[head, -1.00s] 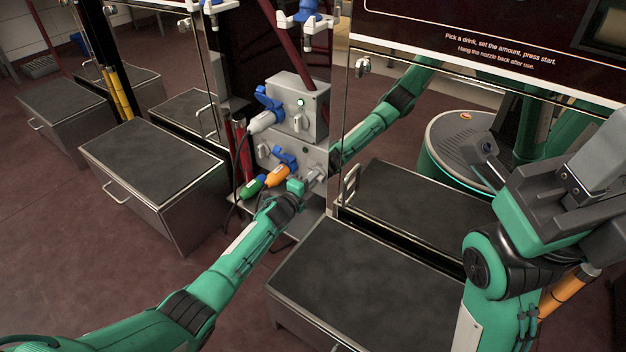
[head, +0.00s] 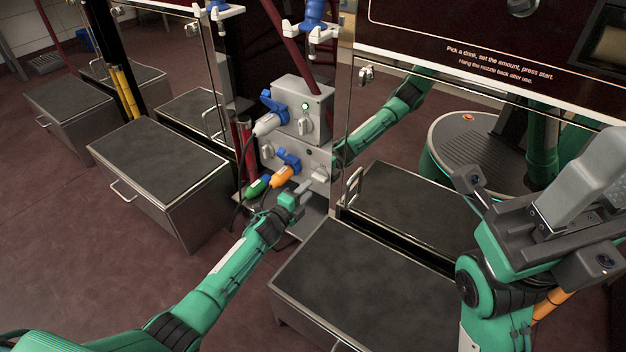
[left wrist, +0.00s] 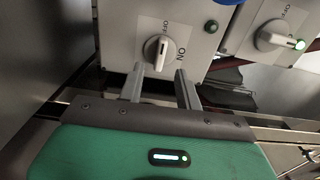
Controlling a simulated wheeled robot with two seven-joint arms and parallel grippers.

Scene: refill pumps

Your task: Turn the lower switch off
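The lower switch is a white knob (left wrist: 158,48) on a grey box, between OFF and ON labels in the left wrist view. Its handle stands upright in that picture, toward the OFF label. The small green lamp (left wrist: 211,26) beside it looks dark. In the head view the lower box (head: 312,168) sits beneath the upper box. My left gripper (head: 298,194) is open and empty, just short of the box; its two fingers (left wrist: 161,88) are apart, below the knob in the wrist view. My right gripper (head: 590,185) is at the right; its fingertips are unclear.
The upper switch (left wrist: 270,36) has a lit lamp (left wrist: 300,45). A dark-topped step box (head: 350,280) stands in front. A mirror-like panel is right of the boxes.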

